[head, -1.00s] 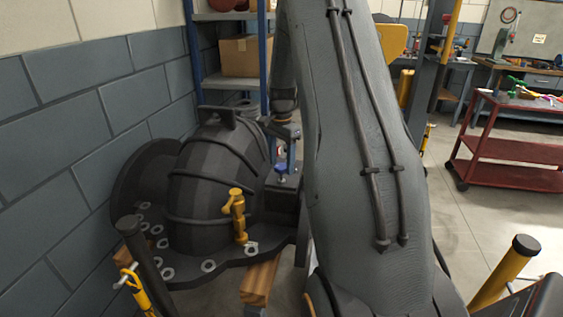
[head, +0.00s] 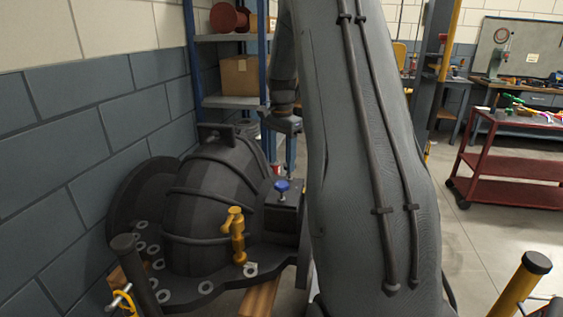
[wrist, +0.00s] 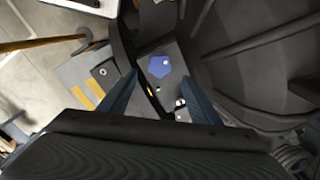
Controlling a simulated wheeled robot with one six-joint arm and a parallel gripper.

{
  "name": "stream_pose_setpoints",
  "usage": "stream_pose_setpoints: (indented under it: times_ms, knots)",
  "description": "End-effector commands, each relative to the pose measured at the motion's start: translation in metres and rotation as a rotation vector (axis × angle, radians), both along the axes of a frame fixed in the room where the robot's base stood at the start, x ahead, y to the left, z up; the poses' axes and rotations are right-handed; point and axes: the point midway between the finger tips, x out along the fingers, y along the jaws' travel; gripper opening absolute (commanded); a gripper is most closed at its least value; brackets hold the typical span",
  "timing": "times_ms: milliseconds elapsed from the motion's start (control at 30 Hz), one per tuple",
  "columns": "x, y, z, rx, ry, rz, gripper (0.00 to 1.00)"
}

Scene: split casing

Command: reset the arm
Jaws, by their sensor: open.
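My gripper (wrist: 158,92) is open in the wrist view, with its two blue-grey fingers apart and nothing between them. Beyond the fingertips is a dark block with a blue knob (wrist: 160,66). In the head view the blue knob (head: 282,186) sits on the dark block beside the dark ribbed casing (head: 212,200). My gripper is partly hidden there behind my large grey arm, with a blue finger (head: 290,152) showing above the block. A yellow fitting (head: 235,235) stands upright on the casing's flange.
Wooden blocks (head: 259,300) lie under the casing. A block wall (head: 90,150) is close on the left, and a shelf (head: 236,102) with a cardboard box stands behind. A red cart (head: 510,160) is at the right. Open floor (head: 470,240) lies between.

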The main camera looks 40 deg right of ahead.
Motion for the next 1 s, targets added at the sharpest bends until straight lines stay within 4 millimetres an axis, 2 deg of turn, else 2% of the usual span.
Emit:
stream_pose_setpoints:
  times_ms: [300,367,433,467,567,667,700,800,900,1000]
  knots:
    - [0.0,0.001,0.0,0.0,0.0,0.002,0.57]
    - [-0.001,0.006,-0.001,0.0,0.0,0.018,0.57]
    - [-0.005,0.022,-0.001,0.0,-0.001,0.073,0.57]
    - [-0.007,0.032,-0.002,-0.002,-0.002,0.11,0.57]
    - [-0.024,0.081,-0.007,-0.004,-0.007,0.29,0.57]
    - [-0.054,0.139,-0.015,-0.01,-0.015,0.528,0.57]
    - [-0.069,0.161,-0.018,-0.012,-0.018,0.626,0.57]
    - [-0.111,0.211,-0.028,-0.02,-0.027,0.866,0.57]
    - [-0.155,0.249,-0.039,-0.027,-0.034,1.085,0.57]
    - [-0.194,0.275,-0.049,-0.033,-0.04,1.259,0.57]
